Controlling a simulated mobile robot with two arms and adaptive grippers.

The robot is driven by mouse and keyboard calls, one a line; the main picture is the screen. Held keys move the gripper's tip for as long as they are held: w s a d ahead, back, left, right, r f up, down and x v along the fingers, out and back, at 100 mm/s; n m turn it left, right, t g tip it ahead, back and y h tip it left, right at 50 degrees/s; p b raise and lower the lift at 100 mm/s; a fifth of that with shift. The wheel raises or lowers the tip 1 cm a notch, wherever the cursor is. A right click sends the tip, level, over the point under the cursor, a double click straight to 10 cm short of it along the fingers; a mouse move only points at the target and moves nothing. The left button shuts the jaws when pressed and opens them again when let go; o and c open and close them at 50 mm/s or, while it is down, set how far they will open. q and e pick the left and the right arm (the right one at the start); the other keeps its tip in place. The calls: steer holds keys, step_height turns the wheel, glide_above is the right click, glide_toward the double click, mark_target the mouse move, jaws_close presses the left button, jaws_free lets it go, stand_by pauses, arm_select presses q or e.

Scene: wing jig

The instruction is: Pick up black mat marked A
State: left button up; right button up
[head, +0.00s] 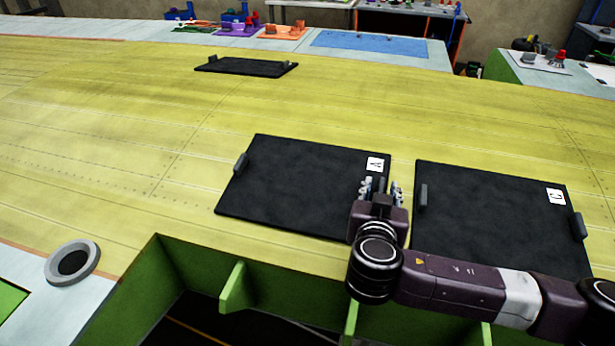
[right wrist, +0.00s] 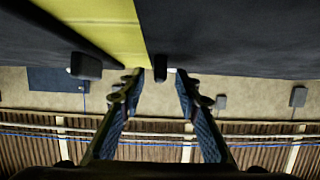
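The black mat marked A (head: 300,185) lies flat on the yellow wing skin, with a white label (head: 375,164) in its far right corner. A grey handle (head: 240,164) stands at its left edge. My right gripper (head: 381,184) is at the mat's right edge, fingers open. In the right wrist view the open fingers (right wrist: 155,82) frame a dark handle (right wrist: 160,68) on the edge of a mat (right wrist: 235,35). I cannot tell whether they touch it. My left gripper is not in view.
A second labelled black mat (head: 490,225) with handles lies close on the right, a narrow yellow gap between. A third black mat (head: 245,67) lies farther back. A green-walled opening (head: 225,285) and a grey ring (head: 72,262) are in front. The wing left of mat A is clear.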

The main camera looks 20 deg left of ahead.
steer(key=c, duration=0.6)
jaws_close()
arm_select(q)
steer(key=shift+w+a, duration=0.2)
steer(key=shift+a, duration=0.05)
arm_select(e)
steer(key=shift+r, duration=0.1)
